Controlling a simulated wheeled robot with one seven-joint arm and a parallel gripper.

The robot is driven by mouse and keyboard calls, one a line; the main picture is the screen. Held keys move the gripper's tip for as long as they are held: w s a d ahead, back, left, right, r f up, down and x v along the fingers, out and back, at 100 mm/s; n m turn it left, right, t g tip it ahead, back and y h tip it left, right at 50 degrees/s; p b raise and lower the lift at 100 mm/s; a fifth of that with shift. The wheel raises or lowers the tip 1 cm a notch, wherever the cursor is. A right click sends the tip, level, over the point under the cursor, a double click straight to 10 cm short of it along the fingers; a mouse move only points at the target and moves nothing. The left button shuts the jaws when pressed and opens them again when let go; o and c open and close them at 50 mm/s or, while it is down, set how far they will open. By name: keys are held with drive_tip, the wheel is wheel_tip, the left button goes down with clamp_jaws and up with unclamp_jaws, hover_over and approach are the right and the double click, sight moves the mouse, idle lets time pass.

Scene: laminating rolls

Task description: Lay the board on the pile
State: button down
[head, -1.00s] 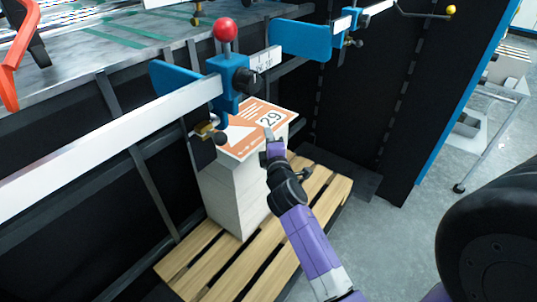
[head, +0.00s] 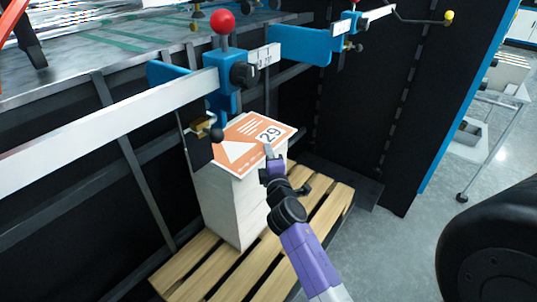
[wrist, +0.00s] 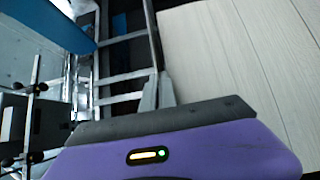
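The board (head: 238,150) is flat with an orange and white print and the number 29. It lies level on top of the tall pale pile (head: 228,205), roughly over it; a small gap or offset beneath it cannot be ruled out. My gripper (head: 268,152) is at the board's near right edge, its fingertips appearing to meet that edge. In the wrist view the fingers (wrist: 158,92) stand close together, beside a broad pale surface with seams. Whether they pinch the board's edge is not clear.
The pile stands on a wooden pallet (head: 275,250). A white rail (head: 110,120) with a blue clamp (head: 222,90) and red knob (head: 222,21) runs close by at the left. A dark cabinet (head: 375,110) stands behind; open floor (head: 400,245) lies to the right.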

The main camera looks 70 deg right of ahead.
wheel_tip(320, 180, down, 3)
drive_tip(key=shift+s+a+r, duration=0.1)
drive_tip(key=shift+a+r, duration=0.05)
drive_tip(key=c, duration=1.7)
unclamp_jaws()
drive_tip(key=r+b+v, duration=0.1)
drive_tip(key=r+v, duration=0.1)
drive_tip(key=v, duration=1)
drive_tip(key=s+a+f+m+t+y, duration=0.1)
drive_tip(key=s+a+f+t+y, duration=0.2)
drive_tip(key=a, duration=0.8)
drive_tip(key=a+f+m+t+y, duration=0.1)
drive_tip(key=a+f+y, duration=0.2)
drive_tip(key=a+y, duration=0.5)
drive_tip(key=s+a+r+m+y, duration=0.1)
drive_tip(key=s+a+r, duration=0.1)
drive_tip(key=s+a, duration=0.2)
drive_tip(key=s+a+r+m+y, duration=0.1)
drive_tip(key=s+a+r+m, duration=0.1)
drive_tip(key=s+a, duration=0.2)
drive_tip(key=s+a+r+m+y, duration=0.1)
drive_tip(key=s+a+y, duration=0.1)
drive_tip(key=s+a, duration=0.3)
drive_tip(key=shift+a+r+m+t, duration=0.15)
drive_tip(key=shift+r+m+t, duration=0.15)
drive_tip(key=shift+r+t, duration=0.1)
